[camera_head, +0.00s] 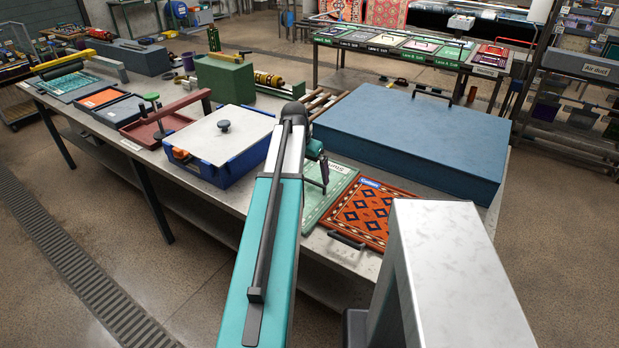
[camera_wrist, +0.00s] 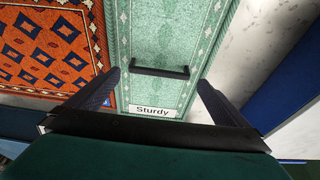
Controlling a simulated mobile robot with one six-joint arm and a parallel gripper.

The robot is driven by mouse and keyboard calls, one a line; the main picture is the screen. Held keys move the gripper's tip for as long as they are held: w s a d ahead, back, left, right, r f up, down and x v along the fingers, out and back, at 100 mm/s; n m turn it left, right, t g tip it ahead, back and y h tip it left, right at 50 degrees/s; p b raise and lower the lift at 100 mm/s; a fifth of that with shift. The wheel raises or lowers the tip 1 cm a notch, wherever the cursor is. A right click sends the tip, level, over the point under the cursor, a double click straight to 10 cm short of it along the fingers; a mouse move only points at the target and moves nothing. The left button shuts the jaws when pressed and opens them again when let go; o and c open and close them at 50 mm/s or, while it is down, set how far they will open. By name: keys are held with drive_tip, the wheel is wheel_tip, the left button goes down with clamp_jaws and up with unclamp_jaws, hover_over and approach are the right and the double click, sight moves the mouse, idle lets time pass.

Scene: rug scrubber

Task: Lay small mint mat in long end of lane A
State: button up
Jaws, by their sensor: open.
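A mint green patterned mat (camera_head: 338,192) with a white "Sturdy" label lies flat on the near bench, mostly behind my arm. In the wrist view the mint mat (camera_wrist: 180,35) fills the middle, with a black bar handle (camera_wrist: 160,71) across it. My gripper (camera_wrist: 160,88) is open and empty above the mat, one dark finger to each side of the handle. In the head view my gripper (camera_head: 318,178) is partly hidden by the arm.
An orange diamond-patterned mat (camera_head: 365,212) lies right beside the mint mat. A large blue box (camera_head: 415,135) stands behind them. A blue case with a pale lid (camera_head: 220,140) is to the left. Trays with mats (camera_head: 100,98) sit at the bench's far left.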

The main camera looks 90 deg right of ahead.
drive_tip(key=b+v, duration=0.1)
drive_tip(key=v, duration=0.6)
idle(0.6)
